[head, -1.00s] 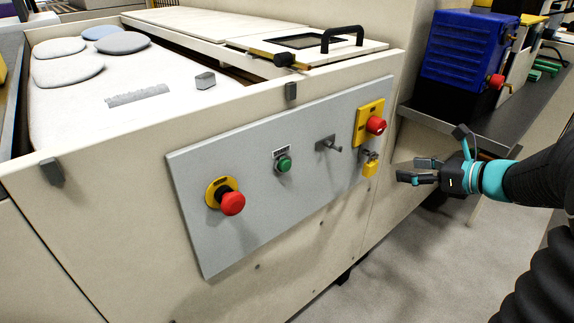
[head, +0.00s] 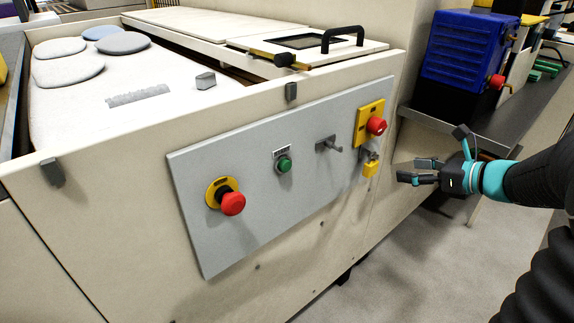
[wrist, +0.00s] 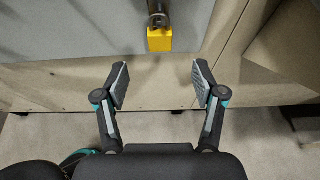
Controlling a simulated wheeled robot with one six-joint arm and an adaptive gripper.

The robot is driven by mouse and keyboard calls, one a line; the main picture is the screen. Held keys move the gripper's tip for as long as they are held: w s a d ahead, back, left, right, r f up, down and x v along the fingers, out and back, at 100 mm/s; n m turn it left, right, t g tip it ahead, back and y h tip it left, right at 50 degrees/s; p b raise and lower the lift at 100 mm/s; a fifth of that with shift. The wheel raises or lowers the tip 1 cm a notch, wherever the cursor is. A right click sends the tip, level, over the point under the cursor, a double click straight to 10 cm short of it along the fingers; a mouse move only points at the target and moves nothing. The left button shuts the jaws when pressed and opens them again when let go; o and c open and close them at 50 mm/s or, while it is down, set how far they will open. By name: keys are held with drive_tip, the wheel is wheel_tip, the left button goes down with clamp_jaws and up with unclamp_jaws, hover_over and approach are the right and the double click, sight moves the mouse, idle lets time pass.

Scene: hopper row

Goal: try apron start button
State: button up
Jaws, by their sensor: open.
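A green start button (head: 284,164) with a small label above it sits on the grey control panel (head: 240,235) on the front of the cream machine. My gripper (head: 420,170) is open and empty, to the right of the panel and apart from it. In the wrist view my gripper (wrist: 160,84) points at the panel's lower edge, with a yellow padlock (wrist: 160,40) just beyond the fingertips. The padlock also hangs in the head view (head: 370,169) below a yellow plate with a red knob (head: 376,125). The green button is not in the wrist view.
A red mushroom button (head: 232,203) on a yellow ring sticks out at the panel's left. A metal lever (head: 330,144) projects between the green button and the padlock. A blue box (head: 466,52) stands on a dark shelf above my gripper. The floor below is clear.

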clamp_jaws()
idle(1.4)
